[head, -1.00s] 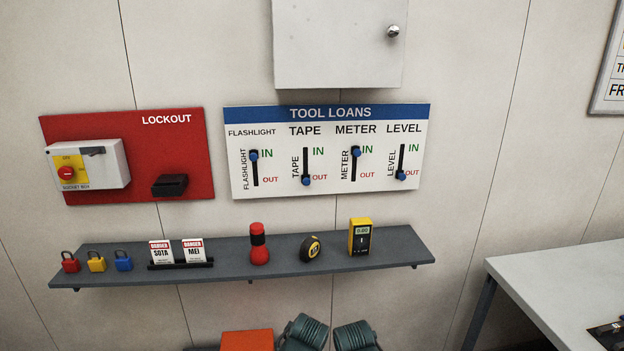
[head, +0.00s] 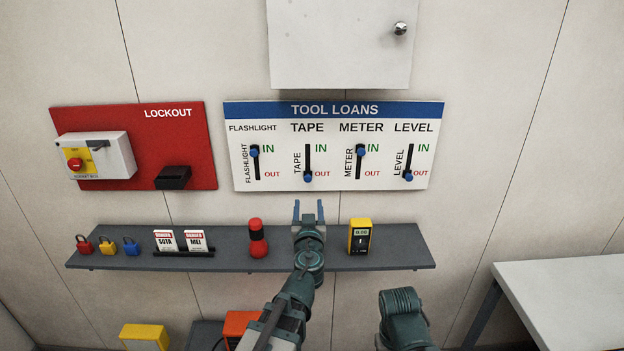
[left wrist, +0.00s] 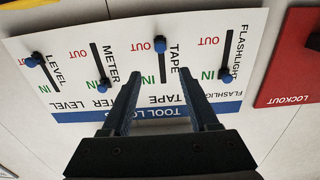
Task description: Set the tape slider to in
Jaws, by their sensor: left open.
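The white TOOL LOANS board (head: 327,180) hangs on the wall with several sliders in dark slots. The tape slider (head: 308,177) is a blue knob at the bottom of its slot, by OUT. It also shows in the left wrist view (left wrist: 160,44), where the board appears upside down, again by OUT. My left gripper (head: 308,207) is open and empty, pointing up just below the tape slot in the head view. In the left wrist view its two fingers (left wrist: 167,80) reach over the board near the TAPE column, with the knob beyond the tips. My right gripper is not in view.
The flashlight knob (head: 254,150) and meter knob (head: 361,150) are at IN; the level knob (head: 408,177) is at OUT. Below is a grey shelf (head: 210,262) with padlocks, tags, a red flashlight (head: 257,238) and a yellow meter (head: 359,237). A cabinet (head: 335,50) hangs above.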

